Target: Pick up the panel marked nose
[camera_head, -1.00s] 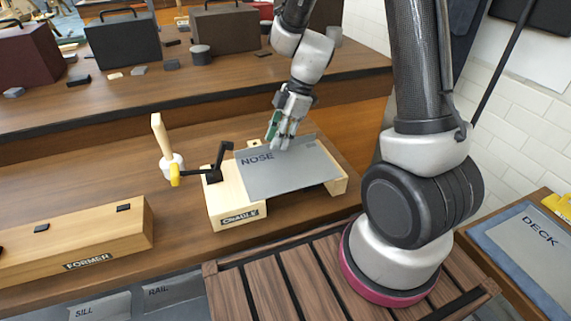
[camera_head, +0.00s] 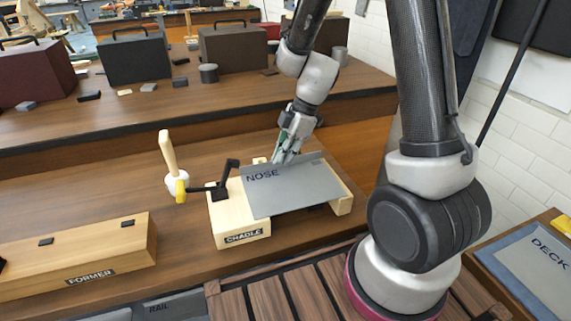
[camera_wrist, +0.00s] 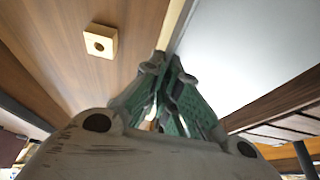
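The grey panel marked NOSE (camera_head: 290,193) lies across the light wooden cradle (camera_head: 232,230), with a raised lip along its back edge. A black clamp arm (camera_head: 217,187) stands at the cradle's left, beside the panel. My gripper (camera_head: 284,157) is at the middle of the panel's back lip, pointing down. The exact contact is partly hidden by the fingers. The panel still rests on the cradle.
A long wooden FORMER block (camera_head: 90,255) lies at the left. A DECK panel (camera_head: 540,255) lies at the right. Cases stand on the back bench. Bare bench (camera_head: 110,180) lies behind the FORMER block.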

